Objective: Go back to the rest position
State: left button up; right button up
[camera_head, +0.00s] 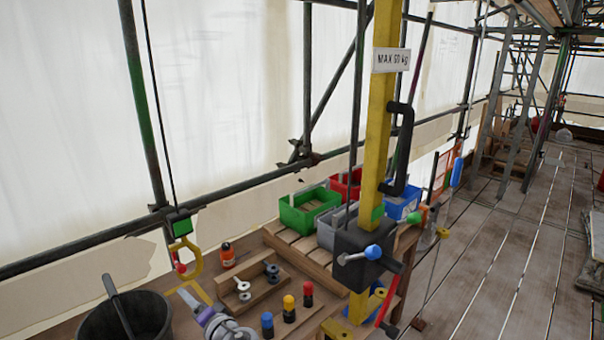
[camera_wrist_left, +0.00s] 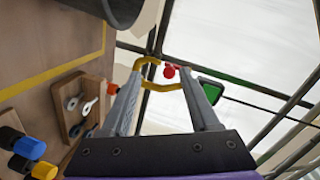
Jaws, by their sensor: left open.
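My left gripper (camera_head: 196,302) is low at the left of the head view, over the wooden bench. In the left wrist view its two fingers (camera_wrist_left: 163,82) are spread apart, with nothing clamped. A yellow hook (camera_head: 197,264) with a red ball hangs from a line under a green-faced block (camera_head: 181,227), just above the gripper. In the wrist view the hook (camera_wrist_left: 149,61) shows around the fingertips; I cannot tell whether it touches them. My right gripper is in neither view.
A black bucket (camera_head: 150,318) stands left of the gripper. A wooden holder (camera_head: 262,292) with metal parts, an orange bottle (camera_head: 228,256) and several coloured-cap pieces are to its right. A yellow post (camera_head: 377,120) with a crank and green, red and blue bins stand farther right.

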pick_arm(q)
jog(key=s+d+f+n+g+h, duration=0.1)
jog(key=s+f+g+h, duration=0.15)
jog(key=s, duration=0.55)
jog(key=s+d+f+n+g+h, duration=0.1)
jog(key=s+f+n+h, duration=0.15)
jog(key=s, duration=0.45)
jog(key=s+d+f+h, duration=0.2)
jog(key=s+d+h, duration=0.1)
jog(key=s+d, duration=0.2)
jog(key=s+d+f+g+h, duration=0.1)
jog(key=s+d+f+h, duration=0.1)
jog(key=s+d+h, duration=0.2)
jog(key=s+d, duration=0.1)
jog(key=s, duration=0.1)
jog(key=shift+s+d+f+n, duration=0.15)
jog(key=shift+s+f+n, duration=0.2)
jog(key=shift+s, duration=0.05)
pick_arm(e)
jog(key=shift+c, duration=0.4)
